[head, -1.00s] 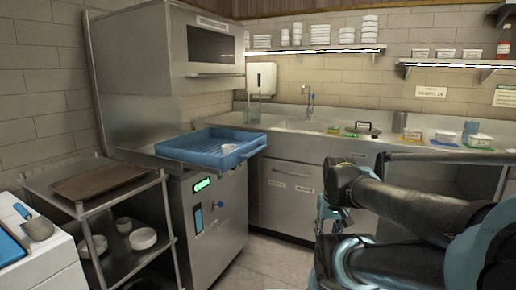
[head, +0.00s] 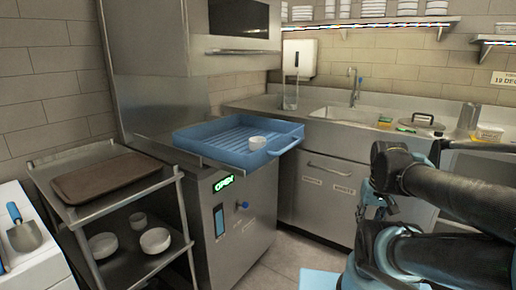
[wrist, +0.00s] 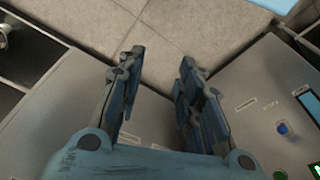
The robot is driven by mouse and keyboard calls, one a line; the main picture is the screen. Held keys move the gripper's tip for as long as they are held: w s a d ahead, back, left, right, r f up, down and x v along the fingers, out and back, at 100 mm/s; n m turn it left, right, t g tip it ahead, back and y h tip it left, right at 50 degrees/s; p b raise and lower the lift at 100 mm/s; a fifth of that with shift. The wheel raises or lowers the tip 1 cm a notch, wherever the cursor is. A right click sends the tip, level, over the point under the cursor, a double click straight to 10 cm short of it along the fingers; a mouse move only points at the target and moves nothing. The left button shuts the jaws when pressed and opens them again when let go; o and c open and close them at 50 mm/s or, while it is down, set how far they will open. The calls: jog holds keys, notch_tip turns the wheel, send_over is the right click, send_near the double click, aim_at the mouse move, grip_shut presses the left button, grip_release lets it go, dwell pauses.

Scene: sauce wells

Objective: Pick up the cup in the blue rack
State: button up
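A small white cup (head: 257,142) sits in the blue rack (head: 203,151) in the head view, toward the rack's right side. The rack is a shallow tray with a ribbed floor, on the steel counter of the machine. My gripper (head: 376,212) is to the right of the rack and lower, beside the sink cabinet, apart from the cup. In the wrist view my gripper (wrist: 162,64) has its two fingers spread with nothing between them, over the floor and cabinet fronts. The cup and rack do not show in the wrist view.
A steel cart (head: 72,210) at the left holds a brown tray (head: 105,178) on top and white bowls (head: 155,241) below. The machine's raised hood (head: 190,70) overhangs behind the rack. The sink counter (head: 300,117) lies to the right. Open floor (head: 285,270) shows in front.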

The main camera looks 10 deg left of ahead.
jog(key=shift+o, duration=1.4)
jog(key=o, duration=0.8)
jog(key=shift+a+r, duration=0.2)
jog(key=shift+r, duration=0.35)
jog(key=shift+a+r, duration=0.15)
jog(key=shift+r, duration=0.4)
jog(key=w+a+r+m+g+y, duration=0.2)
jog(key=w+a+r+m+y, duration=0.2)
jog(key=w+a+r+m, duration=1.25)
notch_tip(320, 180, up, 12)
jog(key=f+n+g, duration=0.1)
jog(key=n+g, duration=0.1)
send_over(257, 146)
jog(key=w+d, duration=0.5)
jog(key=w, duration=0.1)
jog(key=shift+t, duration=0.3)
jog(key=x, duration=1)
jog(key=s+x, duration=0.1)
jog(key=x, duration=0.5)
